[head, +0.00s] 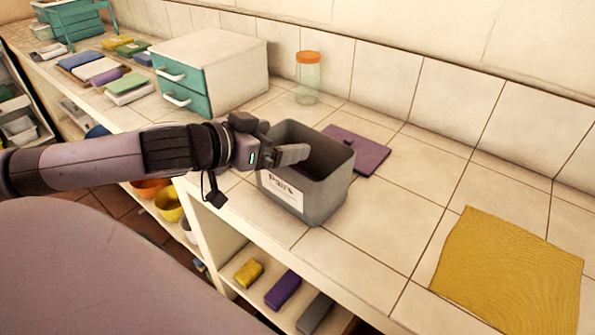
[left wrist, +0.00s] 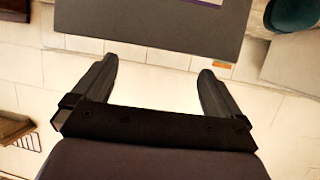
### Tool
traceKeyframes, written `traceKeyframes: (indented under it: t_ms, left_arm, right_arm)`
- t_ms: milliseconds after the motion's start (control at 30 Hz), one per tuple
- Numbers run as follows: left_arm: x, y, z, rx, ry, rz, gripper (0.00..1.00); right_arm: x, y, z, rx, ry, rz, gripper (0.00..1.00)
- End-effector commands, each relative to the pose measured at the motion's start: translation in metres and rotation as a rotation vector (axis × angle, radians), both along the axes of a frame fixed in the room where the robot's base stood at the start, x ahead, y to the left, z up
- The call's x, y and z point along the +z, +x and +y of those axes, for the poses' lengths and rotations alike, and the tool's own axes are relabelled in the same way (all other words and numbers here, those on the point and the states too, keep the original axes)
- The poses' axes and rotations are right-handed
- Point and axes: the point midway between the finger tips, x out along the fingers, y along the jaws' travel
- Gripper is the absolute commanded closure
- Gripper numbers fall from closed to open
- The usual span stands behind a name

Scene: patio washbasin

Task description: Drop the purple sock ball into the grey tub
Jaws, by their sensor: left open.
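The grey tub (head: 325,195) stands upright on the tiled counter, with a white label on its front. My left gripper (head: 285,148) is at the tub's left rim, its fingers showing in front of the opening. In the left wrist view the gripper (left wrist: 158,70) is open with nothing between its fingers, and the grey tub wall (left wrist: 150,22) shows beyond the fingertips. My right gripper is not in view.
A flat purple square (head: 362,150) lies behind the tub. A jar with an orange lid (head: 308,78) and a white drawer box (head: 215,65) stand further back. A mustard cloth (head: 510,270) lies at the right. The counter between tub and cloth is clear.

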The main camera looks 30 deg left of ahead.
Motion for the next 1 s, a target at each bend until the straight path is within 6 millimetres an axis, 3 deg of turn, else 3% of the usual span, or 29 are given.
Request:
traceKeyframes:
  t_ms: [1000]
  left_arm:
    - [0.013, -0.031, 0.004, -0.007, 0.001, 0.001, 0.0]
  right_arm:
    - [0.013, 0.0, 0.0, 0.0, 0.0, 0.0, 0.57]
